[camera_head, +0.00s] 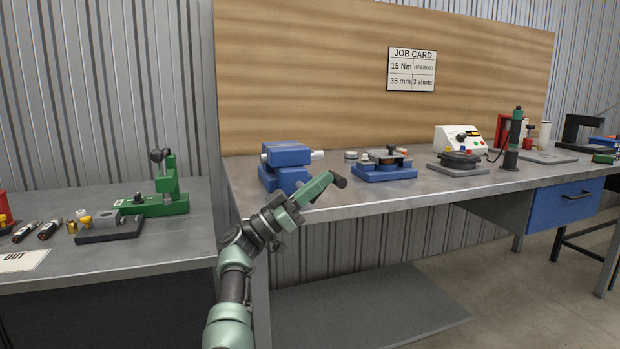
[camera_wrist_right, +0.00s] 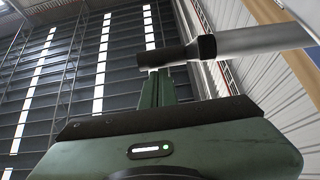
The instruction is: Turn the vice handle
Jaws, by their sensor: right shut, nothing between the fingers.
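The blue vice (camera_head: 287,154) stands at the left front of the workbench. A light spindle sticks out of its right side. The wrist view shows the handle's black grip (camera_wrist_right: 180,55) and a grey bar (camera_wrist_right: 262,41) running off to the right. There my green right fingers (camera_wrist_right: 157,72) are closed together, with their tips right by the grip. I cannot tell whether they touch it. Nothing is between the fingers. My left gripper is out of view.
A lower bench (camera_head: 180,240) with a green press (camera_head: 166,190) is at left. The job card (camera_head: 411,69) hangs behind.

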